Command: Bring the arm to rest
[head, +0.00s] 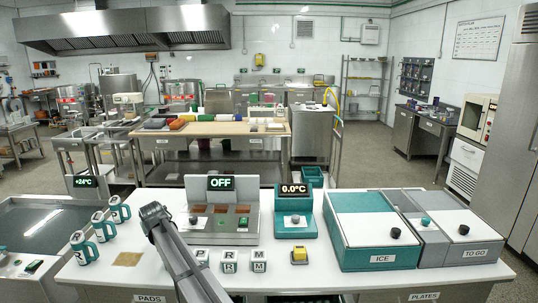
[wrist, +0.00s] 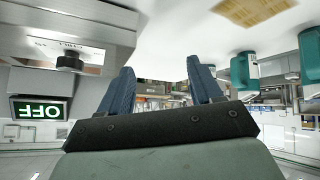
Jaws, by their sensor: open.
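My arm reaches in from the bottom of the head view. Its dark end, my gripper (head: 153,213), is above the white counter (head: 270,265), between the teal-and-white cups (head: 103,227) and the machine with the OFF display (head: 220,207). In the wrist view, which is upside down, my gripper (wrist: 163,84) shows two blue fingers spread apart with nothing between them. The OFF display (wrist: 40,108) is at left and the teal cups (wrist: 245,70) are at right. No contact with either shows.
A tan pad (head: 128,259) lies on the counter near the PADS label. Lettered blocks (head: 230,262), a yellow block (head: 299,255) and a teal 0.0°C device (head: 294,212) stand to the right. The ICE box (head: 372,230) and TO GO box (head: 460,228) fill the right side.

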